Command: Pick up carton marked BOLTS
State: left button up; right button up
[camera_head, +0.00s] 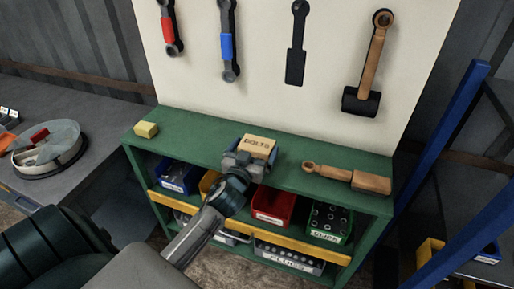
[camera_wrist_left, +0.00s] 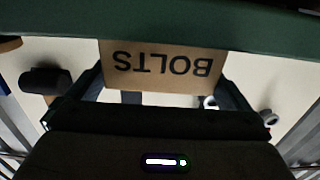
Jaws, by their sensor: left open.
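The small tan carton marked BOLTS (camera_head: 260,143) stands on top of the green shelf unit (camera_head: 200,134), near its middle. My left gripper (camera_head: 250,157) is open at the carton's front, with its fingers at the carton's sides. In the left wrist view the carton (camera_wrist_left: 162,62) shows upside down, its lettered face between the two open fingers of my left gripper (camera_wrist_left: 163,82). I cannot tell whether the fingers touch it. The carton's lower part is hidden by the gripper in the head view. My right gripper is not in view.
Below are blue (camera_head: 180,178), red (camera_head: 273,205) and green (camera_head: 329,222) bins. Tools hang on the white board (camera_head: 270,70). A grey bench (camera_head: 85,120) stands left, blue posts (camera_head: 440,140) right.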

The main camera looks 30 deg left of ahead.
aim_at(259, 139)
pick_arm(q)
jog(key=p+x, duration=0.1)
jog(key=x, duration=0.2)
jog(key=shift+w+r+p, duration=0.1)
jog(key=shift+w+p, duration=0.15)
jog(key=shift+p, duration=0.15)
jog(key=shift+w+a, duration=0.15)
jog(key=shift+w, duration=0.2)
jog(key=c, duration=1.1)
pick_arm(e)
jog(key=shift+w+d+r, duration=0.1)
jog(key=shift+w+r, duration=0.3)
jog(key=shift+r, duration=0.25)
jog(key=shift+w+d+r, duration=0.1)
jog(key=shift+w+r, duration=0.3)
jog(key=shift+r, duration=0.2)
pick_arm(q)
jog(key=shift+o, duration=0.2)
